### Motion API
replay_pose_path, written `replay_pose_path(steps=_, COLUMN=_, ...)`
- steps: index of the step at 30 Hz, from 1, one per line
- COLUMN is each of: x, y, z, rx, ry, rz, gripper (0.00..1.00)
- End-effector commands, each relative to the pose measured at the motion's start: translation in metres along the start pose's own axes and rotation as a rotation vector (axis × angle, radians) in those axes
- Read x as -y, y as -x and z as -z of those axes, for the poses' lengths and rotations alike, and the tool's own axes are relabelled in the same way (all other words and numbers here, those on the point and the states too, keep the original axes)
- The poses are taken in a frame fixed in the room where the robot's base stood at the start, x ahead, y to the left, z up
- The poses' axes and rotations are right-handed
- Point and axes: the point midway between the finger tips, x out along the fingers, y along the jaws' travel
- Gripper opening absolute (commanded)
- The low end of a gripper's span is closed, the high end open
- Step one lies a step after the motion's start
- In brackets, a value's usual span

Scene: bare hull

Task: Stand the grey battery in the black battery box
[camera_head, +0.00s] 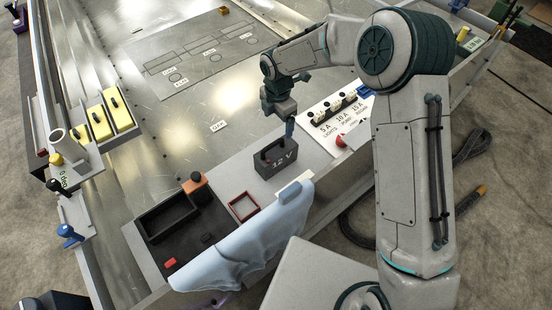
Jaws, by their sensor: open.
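The dark grey battery (277,168), marked "12 V" and with a handle on top, stands upright on the pale bench right of the dark mat. My gripper (288,132) points down at the battery's top right end, open. From this view I cannot tell whether its fingers are around the handle or only above it. The black battery box (174,226) is an open, empty rectangular box at the left of the bench, well left of the battery.
A red square frame (243,206) lies between box and battery. A light blue cloth (255,240) drapes over the front edge. A white switch panel (335,118) is right of my gripper.

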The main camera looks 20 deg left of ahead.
Motion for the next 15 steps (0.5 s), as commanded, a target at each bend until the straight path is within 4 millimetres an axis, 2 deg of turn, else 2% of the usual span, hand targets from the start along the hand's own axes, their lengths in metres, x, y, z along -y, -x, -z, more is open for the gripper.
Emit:
replay_pose_path(steps=12, x=-0.002, y=-0.072, z=0.004, rx=-0.005, ry=0.023, rz=0.004, gripper=0.85)
replay_pose_path(steps=15, x=-0.002, y=-0.084, z=0.004, rx=-0.005, ry=0.022, rz=0.003, gripper=0.85)
